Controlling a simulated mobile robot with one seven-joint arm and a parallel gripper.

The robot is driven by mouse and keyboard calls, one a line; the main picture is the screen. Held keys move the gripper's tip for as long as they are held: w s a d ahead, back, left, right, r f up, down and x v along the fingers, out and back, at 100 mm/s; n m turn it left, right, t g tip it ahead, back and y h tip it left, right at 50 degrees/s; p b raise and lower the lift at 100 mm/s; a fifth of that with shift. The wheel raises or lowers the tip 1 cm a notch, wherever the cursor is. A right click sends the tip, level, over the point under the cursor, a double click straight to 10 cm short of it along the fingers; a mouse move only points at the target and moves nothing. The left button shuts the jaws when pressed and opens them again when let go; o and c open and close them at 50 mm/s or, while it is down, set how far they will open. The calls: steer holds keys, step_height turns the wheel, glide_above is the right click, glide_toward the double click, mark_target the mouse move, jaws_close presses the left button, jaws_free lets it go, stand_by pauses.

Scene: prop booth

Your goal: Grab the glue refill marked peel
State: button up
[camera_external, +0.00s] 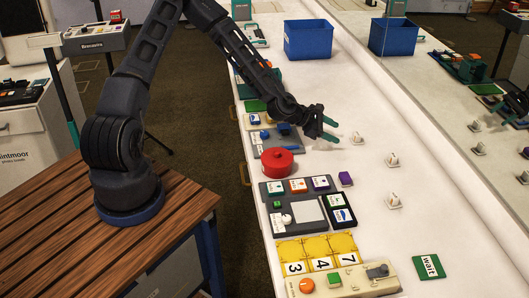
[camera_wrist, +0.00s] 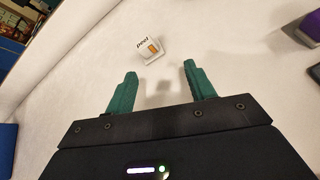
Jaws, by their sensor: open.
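The glue refill marked "peel" (camera_wrist: 149,48) is a small white piece with an orange patch, on the white counter in the wrist view. It lies beyond my fingertips, nearer the left finger, and is not between them. In the external view, a small white piece (camera_external: 357,138) stands just right of my gripper (camera_external: 332,130); its label is too small to read, so I cannot tell if it is the same one. My gripper, with green fingers, also shows in the wrist view (camera_wrist: 160,72). It is open and empty above the counter.
Similar small white pieces (camera_external: 392,159) (camera_external: 393,201) stand farther right and nearer the front. A red round container (camera_external: 277,162), a purple block (camera_external: 345,179) and several panels line the counter's left side. A blue bin (camera_external: 308,39) stands at the back. The counter around the gripper is mostly clear.

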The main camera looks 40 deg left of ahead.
mark_target(358, 137)
steer(key=n, duration=0.1)
steer(key=w+d+n, duration=0.1)
steer(key=shift+w+f+n+t, duration=0.2)
steer(key=shift+n+t, duration=0.1)
steer(key=shift+t, duration=0.1)
steer(key=shift+w+d+n+t, duration=0.15)
steer(key=shift+w+n+t, duration=0.3)
steer(key=shift+n, duration=0.45)
steer(key=shift+h, duration=0.3)
steer(key=shift+x, duration=5.4)
steer(key=shift+w+a, duration=0.15)
steer(key=shift+a, duration=0.05)
steer(key=shift+c, duration=0.4)
steer(key=c, duration=1)
